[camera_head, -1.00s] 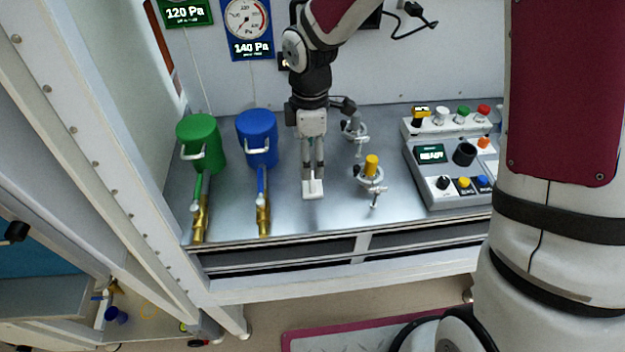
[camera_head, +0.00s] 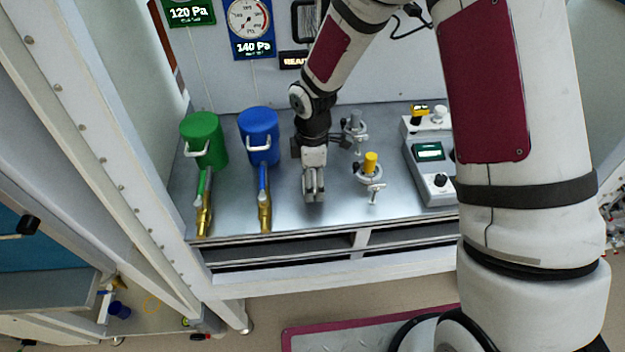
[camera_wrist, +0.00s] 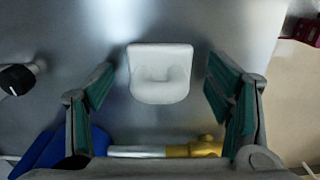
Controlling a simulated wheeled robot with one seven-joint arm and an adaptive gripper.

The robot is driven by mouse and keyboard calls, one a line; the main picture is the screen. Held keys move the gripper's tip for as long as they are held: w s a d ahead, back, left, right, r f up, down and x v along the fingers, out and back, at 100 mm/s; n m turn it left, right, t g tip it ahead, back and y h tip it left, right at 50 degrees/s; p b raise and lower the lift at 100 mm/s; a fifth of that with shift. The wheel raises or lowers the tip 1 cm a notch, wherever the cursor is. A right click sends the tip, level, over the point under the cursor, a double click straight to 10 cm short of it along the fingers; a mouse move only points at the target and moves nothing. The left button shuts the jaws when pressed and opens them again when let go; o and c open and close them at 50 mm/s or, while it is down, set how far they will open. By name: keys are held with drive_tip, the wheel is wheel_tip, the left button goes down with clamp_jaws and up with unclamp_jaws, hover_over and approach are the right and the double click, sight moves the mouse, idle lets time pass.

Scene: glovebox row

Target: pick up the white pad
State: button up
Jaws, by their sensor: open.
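The white pad (camera_wrist: 160,88) lies on the grey metal worktop in the wrist view. It is a small rounded block with a raised curved part on top. My gripper (camera_wrist: 163,76) is open, with one green-lined finger on each side of the pad and a visible gap to both. In the head view my gripper (camera_head: 314,197) points down at the worktop, right of the blue canister and left of the yellow-topped valve. The pad is hidden behind the gripper in that view.
A blue canister (camera_head: 259,138) and a green canister (camera_head: 204,141) with brass fittings stand to the left. A yellow-topped valve (camera_head: 370,165) and a grey valve (camera_head: 355,127) stand close on the right. A control box (camera_head: 436,178) is farther right. The worktop's front edge (camera_head: 330,232) is near.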

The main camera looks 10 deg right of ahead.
drive_tip(key=c, duration=1.1)
drive_tip(key=shift+c, duration=0.2)
drive_tip(key=shift+r, duration=0.1)
drive_tip(key=shift+w+r, duration=0.1)
drive_tip(key=shift+r, duration=0.8)
drive_tip(key=shift+s+r+b, duration=0.4)
drive_tip(key=shift+s+r, duration=0.1)
drive_tip(key=shift+r, duration=0.35)
drive_tip(key=s+r, duration=0.1)
drive_tip(key=s, duration=1.4)
drive_tip(key=shift+r+b, duration=0.15)
drive_tip(key=shift+b, duration=0.2)
drive_tip(key=shift+s+d, duration=0.1)
drive_tip(key=o, duration=0.3)
drive_tip(key=shift+c, duration=1.4)
